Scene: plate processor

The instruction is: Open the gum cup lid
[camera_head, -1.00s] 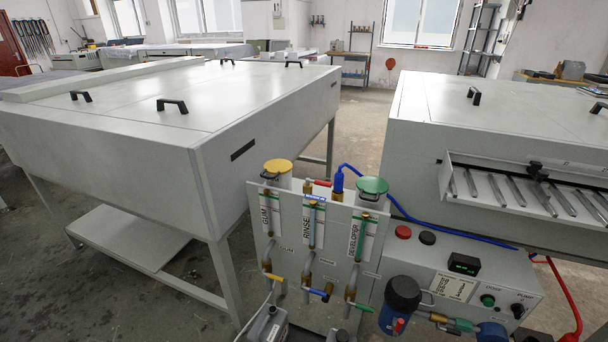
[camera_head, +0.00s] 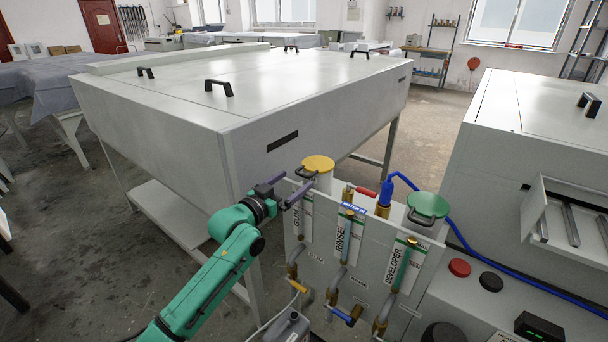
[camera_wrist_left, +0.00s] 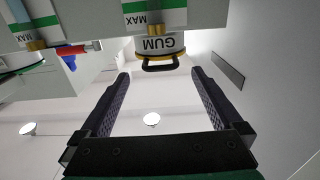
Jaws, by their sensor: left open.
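The gum cup has a yellow lid (camera_head: 318,163), lying closed on top, with a black handle (camera_head: 306,172) on its near left side. In the left wrist view the cup, labelled GUM (camera_wrist_left: 160,43), appears upside down, its black handle (camera_wrist_left: 160,63) lying across the space between the fingertips. My left gripper (camera_head: 299,178) is open and empty at the handle, one finger to each side; contact cannot be made out. Its two dark fingers (camera_wrist_left: 160,74) also show in the left wrist view. My right gripper is out of view.
A large grey machine (camera_head: 230,110) stands close behind and left. Valves and pipes line the panel front below.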

